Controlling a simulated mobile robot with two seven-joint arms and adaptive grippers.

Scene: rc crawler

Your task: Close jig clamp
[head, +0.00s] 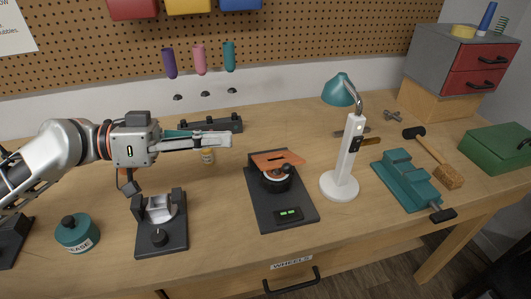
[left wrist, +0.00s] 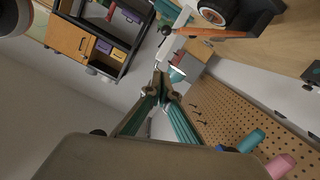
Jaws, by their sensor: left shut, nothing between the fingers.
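A dark jig (head: 262,207) with a lit green display stands mid-bench. An orange bar (head: 278,159), perhaps its clamp, lies across the top of a dark round wheel (head: 277,182) on it. I cannot tell whether the bar is latched. In the left wrist view the orange bar (left wrist: 212,33) and the wheel (left wrist: 215,13) show at the top edge. My left gripper (head: 228,139) is shut and empty, pointing right, up and to the left of the bar and apart from it; its fingertips also show in the left wrist view (left wrist: 160,78). My right gripper is not in view.
A white lamp (head: 347,165) with a teal head stands close right of the jig. A dark cradle stand (head: 162,238) and grease tub (head: 77,233) are at the left. A teal vise (head: 407,182) is right.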

